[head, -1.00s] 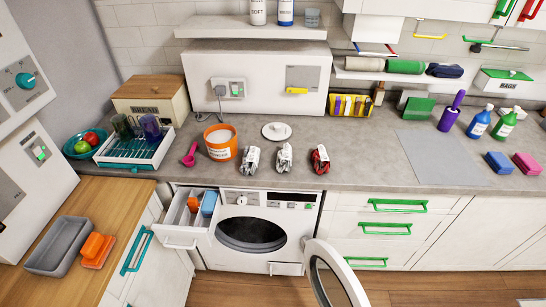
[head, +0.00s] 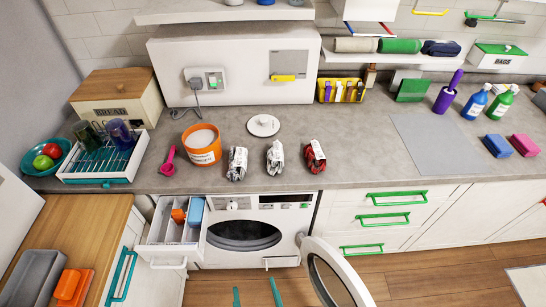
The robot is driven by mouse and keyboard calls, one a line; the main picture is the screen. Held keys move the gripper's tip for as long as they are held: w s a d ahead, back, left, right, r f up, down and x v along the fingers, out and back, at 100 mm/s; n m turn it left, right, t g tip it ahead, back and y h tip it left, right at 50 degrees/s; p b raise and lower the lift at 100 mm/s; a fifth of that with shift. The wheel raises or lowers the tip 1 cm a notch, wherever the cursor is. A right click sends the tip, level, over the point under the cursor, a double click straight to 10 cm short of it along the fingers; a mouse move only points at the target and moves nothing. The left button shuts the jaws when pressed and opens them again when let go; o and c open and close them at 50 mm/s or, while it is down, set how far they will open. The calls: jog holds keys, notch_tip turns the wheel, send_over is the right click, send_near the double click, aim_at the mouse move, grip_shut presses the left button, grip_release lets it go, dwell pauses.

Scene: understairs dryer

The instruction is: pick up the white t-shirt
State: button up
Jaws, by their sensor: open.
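Three small bundles sit in a row on the grey counter (head: 350,150) above the washing machine. The left one (head: 237,164) is white with dark patches. The middle one (head: 275,157) is mostly white and grey. The right one (head: 315,156) is red, black and white. I cannot tell for certain which, if any, is the white t-shirt. Two teal fingertips of my gripper (head: 256,293) show at the bottom edge, spread apart and empty, in front of the machine and well short of the bundles. The rest of my gripper is out of view.
The washing machine's round door (head: 335,272) stands open, and its detergent drawer (head: 172,238) is pulled out. An orange tub (head: 202,148), a pink scoop (head: 168,160) and a white lid (head: 263,125) are near the bundles. A grey mat (head: 436,140) lies bare at right.

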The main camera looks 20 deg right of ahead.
jog(key=w+d+r+m+h, duration=0.15)
jog(key=w+d, duration=0.25)
jog(key=w, duration=0.4)
jog(key=w+d+r+h, duration=0.1)
jog(key=w+d+r, duration=0.15)
jog(key=w, duration=0.55)
jog(key=m+g, duration=0.2)
send_near(275, 158)
jog(key=shift+h, duration=0.45)
jog(key=f, duration=0.1)
jog(key=w+f, duration=0.2)
jog(key=shift+a+f, duration=0.2)
jog(key=shift+f, duration=0.1)
jog(key=shift+w+d, duration=0.15)
jog(key=shift+w, duration=0.1)
jog(key=shift+x, duration=5.2)
jog(key=shift+d+r, duration=0.15)
jog(key=shift+r, duration=0.05)
jog(key=c, duration=1.2)
